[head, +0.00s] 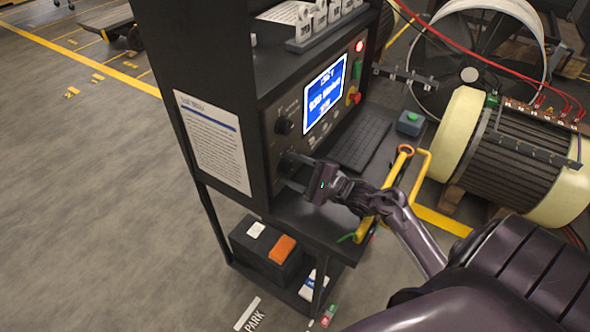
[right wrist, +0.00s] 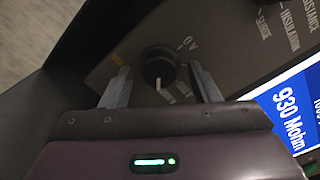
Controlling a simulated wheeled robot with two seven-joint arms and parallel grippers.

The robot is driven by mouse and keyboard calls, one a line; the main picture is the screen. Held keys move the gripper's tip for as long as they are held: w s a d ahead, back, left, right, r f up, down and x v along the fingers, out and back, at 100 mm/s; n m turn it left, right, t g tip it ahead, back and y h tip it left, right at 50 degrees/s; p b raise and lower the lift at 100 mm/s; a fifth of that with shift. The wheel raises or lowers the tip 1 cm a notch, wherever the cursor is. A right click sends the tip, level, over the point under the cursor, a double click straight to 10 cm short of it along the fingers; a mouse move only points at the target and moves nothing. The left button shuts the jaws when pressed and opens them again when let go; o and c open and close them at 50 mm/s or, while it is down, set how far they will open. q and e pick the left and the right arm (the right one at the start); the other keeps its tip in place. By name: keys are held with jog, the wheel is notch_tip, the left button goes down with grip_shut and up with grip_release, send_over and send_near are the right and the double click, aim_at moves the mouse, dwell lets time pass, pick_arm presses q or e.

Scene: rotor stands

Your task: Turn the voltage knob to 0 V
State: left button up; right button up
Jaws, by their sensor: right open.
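The voltage knob (right wrist: 158,68) is a round black knob on the dark panel in the right wrist view. Its white pointer line points down in that picture, away from the "0 V" mark (right wrist: 187,44) at its upper right. Other marks around it are partly hidden or too small to read. My right gripper (head: 293,174) is open in front of the lower part of the panel. In the right wrist view its two fingers stand on either side of the knob, with gaps visible. I cannot tell how deep they reach. My left gripper is not in view.
A second knob (head: 284,126) sits higher on the panel, beside a blue screen (head: 325,95) reading 930 Mohm. A keyboard (head: 362,145) lies on the shelf. A yellow handle (head: 420,170) and a motor (head: 515,160) stand to the right. Open floor lies left.

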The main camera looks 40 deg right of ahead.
jog(key=c, duration=1)
